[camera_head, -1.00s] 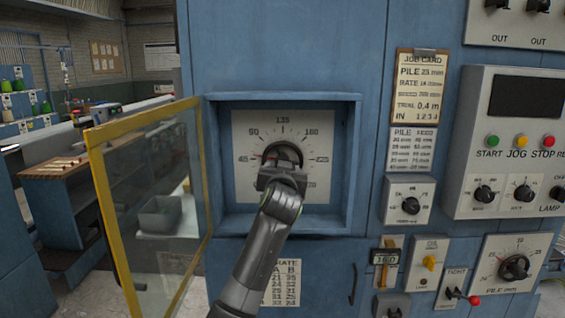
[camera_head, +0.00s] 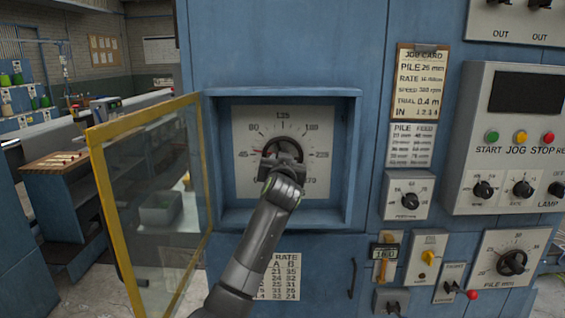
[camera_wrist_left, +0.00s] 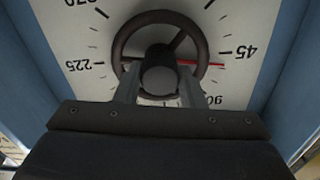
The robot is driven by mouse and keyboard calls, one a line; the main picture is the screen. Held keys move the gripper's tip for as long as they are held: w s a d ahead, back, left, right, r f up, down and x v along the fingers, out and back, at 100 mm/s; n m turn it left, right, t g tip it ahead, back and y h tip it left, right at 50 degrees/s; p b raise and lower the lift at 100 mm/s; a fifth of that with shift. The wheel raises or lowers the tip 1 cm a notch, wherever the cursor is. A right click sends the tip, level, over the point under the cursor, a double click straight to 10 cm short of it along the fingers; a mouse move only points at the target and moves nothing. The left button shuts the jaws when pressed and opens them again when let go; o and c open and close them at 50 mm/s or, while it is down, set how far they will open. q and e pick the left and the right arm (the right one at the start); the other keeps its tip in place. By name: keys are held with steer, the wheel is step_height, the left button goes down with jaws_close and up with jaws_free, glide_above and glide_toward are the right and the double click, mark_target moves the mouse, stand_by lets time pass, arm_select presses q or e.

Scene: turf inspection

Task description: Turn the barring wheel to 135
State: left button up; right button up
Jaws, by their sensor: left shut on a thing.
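The barring wheel (camera_head: 270,146) is a dark ring in front of a white dial plate (camera_head: 243,190) inside a blue recess. A thin red pointer shows at the left of the wheel, close to the 45 mark; 135 is at the top of the dial. My left gripper (camera_head: 284,160) is at the wheel's middle and hides its lower part. In the left wrist view the wheel (camera_wrist_left: 120,40) is seen close, and my left gripper's fingers (camera_wrist_left: 159,85) are shut on its dark round middle knob. The red pointer lies between 45 and 90 there, nearer 45. My right gripper is not in view.
A yellow-framed clear door (camera_head: 100,190) stands open left of the recess. The recess walls (camera_head: 355,150) surround the dial. Right of it are a job card (camera_head: 416,95), several knobs and a control box (camera_head: 470,190). A small handle (camera_head: 352,278) is below the recess.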

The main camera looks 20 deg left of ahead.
arm_select(q)
steer(key=shift+c, duration=0.2)
steer(key=shift+m+p, duration=5.1)
steer(key=shift+m, duration=2.8)
steer(key=shift+f, duration=0.1)
steer(key=o, duration=1)
steer(key=shift+d, duration=0.1)
